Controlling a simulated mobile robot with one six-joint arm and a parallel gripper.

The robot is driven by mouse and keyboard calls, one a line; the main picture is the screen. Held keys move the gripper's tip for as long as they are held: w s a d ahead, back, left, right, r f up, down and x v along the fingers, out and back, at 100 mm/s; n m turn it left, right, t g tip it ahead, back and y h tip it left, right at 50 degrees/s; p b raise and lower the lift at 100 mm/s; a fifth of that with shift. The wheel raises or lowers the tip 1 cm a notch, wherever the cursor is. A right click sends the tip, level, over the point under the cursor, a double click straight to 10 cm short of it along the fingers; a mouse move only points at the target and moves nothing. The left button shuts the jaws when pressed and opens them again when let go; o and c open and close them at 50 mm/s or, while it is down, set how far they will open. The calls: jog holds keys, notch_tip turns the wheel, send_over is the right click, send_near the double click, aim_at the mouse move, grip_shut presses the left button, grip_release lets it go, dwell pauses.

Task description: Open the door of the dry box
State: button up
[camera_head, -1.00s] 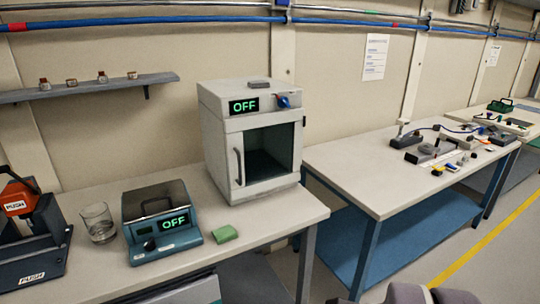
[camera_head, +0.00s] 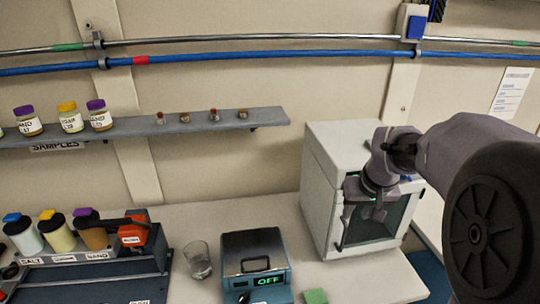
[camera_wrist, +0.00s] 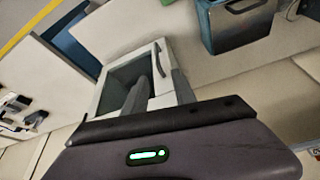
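The dry box (camera_head: 326,190) is a pale grey cabinet at the right end of the near bench. Its glass-fronted door (camera_head: 362,232) looks shut. A dark vertical handle (camera_head: 343,232) is on the door's left edge. In the wrist view the door's dark handle (camera_wrist: 161,60) also shows, near the frame's edge. My gripper (camera_head: 376,211) is in front of the upper part of the door, to the right of the handle and apparently apart from it. Its finger opening is unclear. My arm hides the box's display and upper right front.
A teal device (camera_head: 254,263) with an OFF display, a glass beaker (camera_head: 199,260) and a green block (camera_head: 315,297) stand left of the box. A wall shelf (camera_head: 215,123) holds jars and small vials. A rack with bottles (camera_head: 60,237) is at far left.

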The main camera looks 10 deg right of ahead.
jog(key=w, duration=0.2)
jog(key=b, duration=0.2)
send_near(345, 234)
jog(key=b+x, duration=0.2)
jog(key=x, duration=0.9)
jog(key=shift+w, duration=0.1)
grip_shut()
dwell(0.5)
